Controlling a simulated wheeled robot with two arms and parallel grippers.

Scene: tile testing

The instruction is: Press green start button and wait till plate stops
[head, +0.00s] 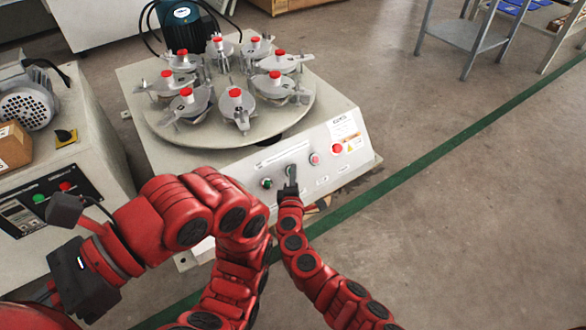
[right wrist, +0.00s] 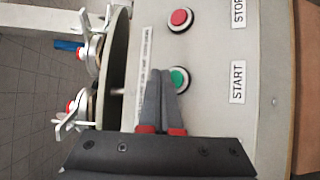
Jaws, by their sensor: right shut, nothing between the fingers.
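The green start button (right wrist: 181,79) shows in the right wrist view beside the label START (right wrist: 238,82), partly covered by my fingers. My right gripper (right wrist: 160,72) is shut and empty, its fingertips over the button's left edge; I cannot tell whether they touch it. In the head view the right gripper (head: 290,172) is at the sloped front panel, and a green button (head: 267,183) shows just left of it. The round plate (head: 272,124) carries several metal clamps with red knobs. No fingers of my left gripper show; only my left arm does.
A red stop button (right wrist: 180,19) sits next to the start button. A larger red knob (head: 337,148) is further right on the panel. A second machine (head: 88,160) stands at left. A grey metal table (head: 468,35) is at the back; the floor at right is clear.

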